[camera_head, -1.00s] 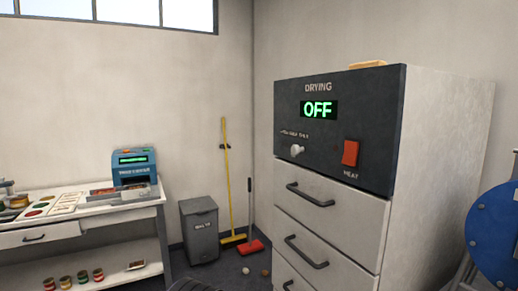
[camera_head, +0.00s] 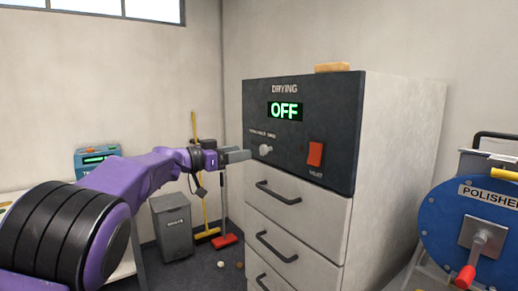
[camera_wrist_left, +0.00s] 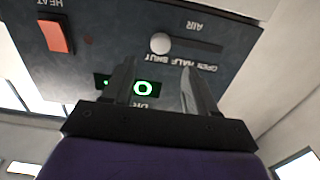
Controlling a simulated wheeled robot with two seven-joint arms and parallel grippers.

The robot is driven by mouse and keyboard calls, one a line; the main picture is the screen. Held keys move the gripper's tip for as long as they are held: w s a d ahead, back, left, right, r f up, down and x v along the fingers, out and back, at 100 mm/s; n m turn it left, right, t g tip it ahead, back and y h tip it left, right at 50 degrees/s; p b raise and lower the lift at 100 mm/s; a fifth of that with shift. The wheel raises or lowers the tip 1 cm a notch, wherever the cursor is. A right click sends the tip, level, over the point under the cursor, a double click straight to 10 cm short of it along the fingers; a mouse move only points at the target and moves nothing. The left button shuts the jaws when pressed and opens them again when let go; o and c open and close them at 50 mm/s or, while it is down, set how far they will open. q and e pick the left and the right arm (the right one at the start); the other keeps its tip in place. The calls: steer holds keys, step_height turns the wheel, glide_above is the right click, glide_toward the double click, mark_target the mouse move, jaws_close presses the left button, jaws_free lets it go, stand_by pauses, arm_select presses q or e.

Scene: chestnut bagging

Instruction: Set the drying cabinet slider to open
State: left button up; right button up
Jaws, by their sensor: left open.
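The drying cabinet (camera_head: 295,215) has a dark control panel (camera_head: 340,130) with a green display reading OFF. Its slider knob (camera_head: 265,150) is pale and sits at the SHUT end of its slot. In the left wrist view, which is upside down, the knob (camera_wrist_left: 160,44) is at the left end and the slot runs right toward OPEN. My left gripper (camera_head: 240,156) is in front of the panel, just left of the knob in the head view. In the wrist view its fingers are apart, with nothing between them, and the knob lies beyond the tips. My right gripper is not visible.
A red HEAT switch (camera_head: 315,154) is right of the knob. Drawer handles (camera_head: 278,191) stick out below. A blue polisher (camera_head: 460,225) stands at right. A grey bin (camera_head: 172,228) and a broom stand left of the cabinet. A tan block (camera_head: 332,67) lies on top.

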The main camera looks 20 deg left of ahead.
mark_target(261, 149)
arm_select(q)
steer(key=p+x, duration=0.2)
steer(key=x, duration=0.5)
steer(key=shift+w+d+p, duration=0.1)
steer(key=shift+d+p, duration=0.05)
steer(key=shift+p, duration=0.15)
steer(key=shift+w+d, duration=0.15)
steer(key=shift+w, duration=0.05)
steer(key=shift+w+f, duration=0.1)
steer(key=shift+w, duration=0.1)
